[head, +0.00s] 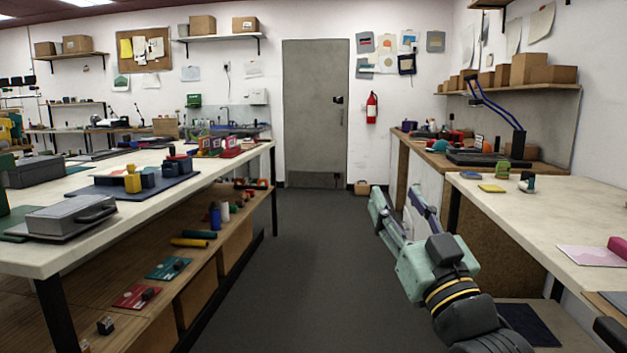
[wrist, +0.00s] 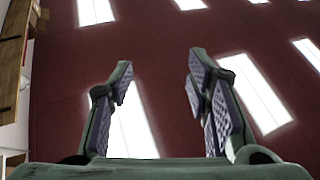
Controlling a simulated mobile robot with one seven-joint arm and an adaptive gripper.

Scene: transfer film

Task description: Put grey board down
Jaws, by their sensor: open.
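My gripper (head: 398,199) is raised over the aisle in the head view, pointing up and away from me. Its two fingers are spread apart with nothing between them. No grey board is in my gripper, and I cannot tell for sure which thing in view is the grey board.
A long bench (head: 28,260) with tools and a lower shelf stands at left. A pale worktop (head: 545,215) with a pink sheet (head: 590,257) is at right. The grey floor (head: 300,270) between them is clear up to a grey door (head: 313,115).

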